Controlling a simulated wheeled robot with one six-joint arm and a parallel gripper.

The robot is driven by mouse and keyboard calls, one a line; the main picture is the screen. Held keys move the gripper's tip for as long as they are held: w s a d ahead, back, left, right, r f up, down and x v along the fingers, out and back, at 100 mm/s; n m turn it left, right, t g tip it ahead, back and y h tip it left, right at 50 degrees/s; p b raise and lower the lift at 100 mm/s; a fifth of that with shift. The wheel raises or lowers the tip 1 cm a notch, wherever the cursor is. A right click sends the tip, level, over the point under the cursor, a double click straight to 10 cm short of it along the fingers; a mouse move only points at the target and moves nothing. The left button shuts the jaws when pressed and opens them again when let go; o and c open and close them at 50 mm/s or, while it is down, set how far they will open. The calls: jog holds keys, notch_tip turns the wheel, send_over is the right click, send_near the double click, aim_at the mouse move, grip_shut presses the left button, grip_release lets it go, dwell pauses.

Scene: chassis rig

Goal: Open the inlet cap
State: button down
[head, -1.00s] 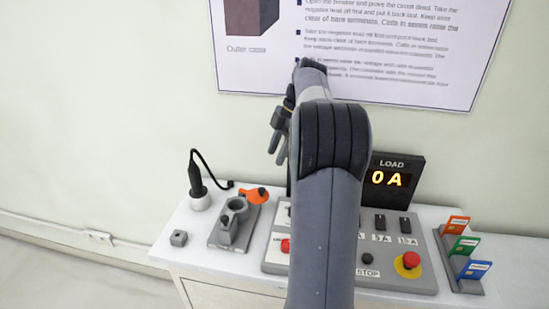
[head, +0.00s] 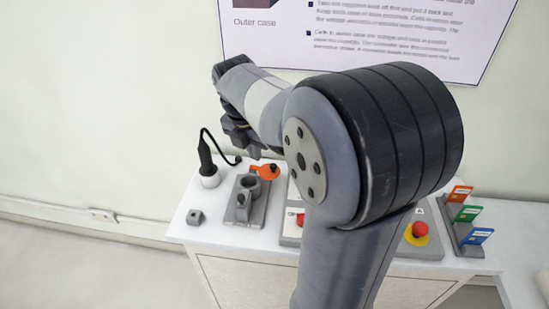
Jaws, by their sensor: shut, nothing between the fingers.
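A grey inlet fixture (head: 244,205) sits on the white bench top, with a round grey socket and a smaller upright grey part on its plate. My gripper (head: 254,151) is in the air just above and behind the orange piece in the picture, shut and empty. Its fingers are small and partly hidden by my wrist, and I cannot tell the exact gap to the orange piece.
A black plug with a cord (head: 207,162) stands in a white holder left of the fixture. A small grey block (head: 195,217) sits in front of it. A red stop button (head: 419,230) and coloured cards (head: 466,214) are at right. My arm hides most of the control panel.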

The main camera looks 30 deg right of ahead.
aim_at(274, 164)
jog(key=x, duration=0.3)
jog(key=w+d+x, duration=0.1)
jog(key=x, duration=0.3)
jog(key=d+x, duration=0.1)
jog(key=x, duration=0.2)
jog(key=shift+w+p, duration=0.2)
jog(key=shift+p, duration=0.1)
jog(key=shift+w+d+f, duration=0.2)
jog(key=shift+w+d, duration=0.2)
jog(key=shift+d, duration=0.2)
jog(key=shift+w+d+p, duration=0.2)
jog(key=shift+d+p, duration=0.25)
jog(key=shift+p, duration=0.2)
jog(key=shift+w+d+r+p, duration=0.1)
jog(key=shift+w+d+p, duration=0.1)
jog(key=shift+d+p, duration=0.25)
jog(key=shift+w+d+p, duration=0.5)
jog(key=shift+d, duration=0.05)
jog(key=shift+w, duration=0.1)
